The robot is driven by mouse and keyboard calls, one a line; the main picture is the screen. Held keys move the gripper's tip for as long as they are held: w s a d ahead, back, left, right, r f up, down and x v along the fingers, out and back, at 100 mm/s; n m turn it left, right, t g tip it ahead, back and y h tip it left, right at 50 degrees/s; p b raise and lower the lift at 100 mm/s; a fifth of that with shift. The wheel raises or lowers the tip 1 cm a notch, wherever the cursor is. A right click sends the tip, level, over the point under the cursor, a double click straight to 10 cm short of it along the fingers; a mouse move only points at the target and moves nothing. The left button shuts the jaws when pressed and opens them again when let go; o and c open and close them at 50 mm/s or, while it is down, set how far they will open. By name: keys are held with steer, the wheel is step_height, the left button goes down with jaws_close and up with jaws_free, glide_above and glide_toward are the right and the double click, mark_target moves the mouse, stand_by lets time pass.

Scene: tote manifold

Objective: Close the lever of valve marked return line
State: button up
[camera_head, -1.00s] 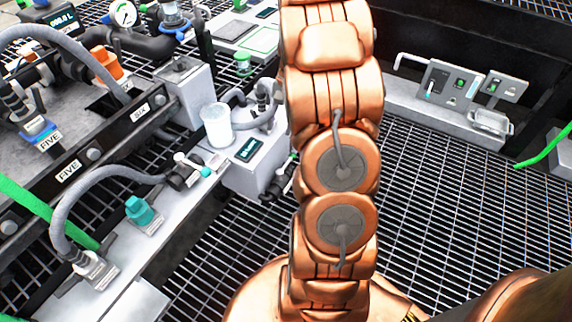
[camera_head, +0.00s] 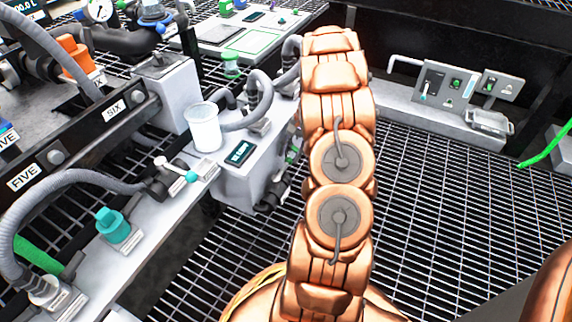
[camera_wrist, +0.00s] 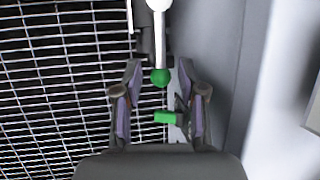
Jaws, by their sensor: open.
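In the wrist view, a white lever with a green ball end (camera_wrist: 160,77) reaches down from the top edge, from a dark valve fitting. My gripper (camera_wrist: 158,68) is open, with its two fingers on either side of the green ball. I cannot tell whether they touch it. A green piece (camera_wrist: 168,117) shows lower between the fingers. In the head view my arm hides the gripper and this lever. Another valve with a white and teal lever (camera_head: 176,168) sits on the left bench. I cannot read a return line label on either valve.
A white cup (camera_head: 204,128) stands beside a grey box with a small display (camera_head: 239,153). A teal knob (camera_head: 113,226) and grey hoses line the left bench. Grating (camera_head: 440,200) fills the floor at right. A switch panel (camera_head: 448,82) stands at the back right.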

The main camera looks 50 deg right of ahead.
mark_target(285, 166)
steer(key=shift+b+x, duration=0.55)
steer(key=shift+x, duration=1.3)
steer(key=shift+c, duration=0.2)
jaws_close()
